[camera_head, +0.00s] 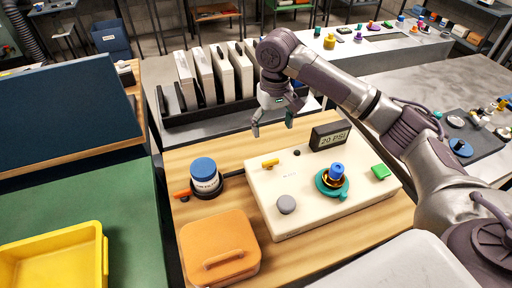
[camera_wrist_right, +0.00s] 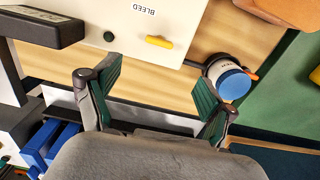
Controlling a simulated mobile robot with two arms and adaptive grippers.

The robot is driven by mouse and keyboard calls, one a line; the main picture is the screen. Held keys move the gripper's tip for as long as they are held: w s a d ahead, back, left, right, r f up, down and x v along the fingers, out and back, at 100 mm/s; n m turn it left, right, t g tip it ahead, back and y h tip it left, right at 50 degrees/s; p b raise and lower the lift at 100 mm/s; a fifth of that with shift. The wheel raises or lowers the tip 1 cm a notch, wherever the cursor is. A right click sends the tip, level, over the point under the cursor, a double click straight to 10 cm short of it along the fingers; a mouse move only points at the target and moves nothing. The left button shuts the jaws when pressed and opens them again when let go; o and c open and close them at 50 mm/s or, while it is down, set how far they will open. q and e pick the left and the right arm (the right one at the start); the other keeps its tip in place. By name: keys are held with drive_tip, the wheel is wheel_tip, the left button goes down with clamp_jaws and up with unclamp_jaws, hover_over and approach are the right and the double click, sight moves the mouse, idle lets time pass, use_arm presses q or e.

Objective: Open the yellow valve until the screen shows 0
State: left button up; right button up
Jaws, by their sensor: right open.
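The yellow valve (camera_head: 270,163) is a small bar handle on the back left of a cream box (camera_head: 325,212) on the wooden table. The screen (camera_head: 329,138) at the box's back edge reads 20 PSI. In the right wrist view the yellow valve (camera_wrist_right: 159,42) lies beside the word BLEED, beyond the fingertips; the screen's dark housing (camera_wrist_right: 40,27) is at upper left. My right gripper (camera_head: 272,127) is open and empty, pointing down behind the box, apart from the valve. It also shows in the wrist view (camera_wrist_right: 157,82). My left gripper is out of view.
The box also bears a grey knob (camera_head: 287,204), a blue-topped fitting with green ring (camera_head: 332,179) and a green block (camera_head: 381,172). A blue-capped cylinder (camera_head: 205,174) and orange case (camera_head: 219,248) stand left of it. A rack of white binders (camera_head: 222,72) is behind.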

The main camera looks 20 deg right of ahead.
hover_over(271, 161)
wheel_tip(271, 161, down, 8)
drive_tip(key=shift+r+p, duration=0.1)
drive_tip(key=shift+p, duration=0.3)
wheel_tip(271, 161, down, 5)
drive_tip(key=shift+r, duration=0.1)
drive_tip(key=shift+f, duration=0.4)
drive_tip(key=shift+c, duration=0.5)
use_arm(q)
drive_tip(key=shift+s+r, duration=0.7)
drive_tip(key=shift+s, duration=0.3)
use_arm(e)
drive_tip(key=c, duration=1.1)
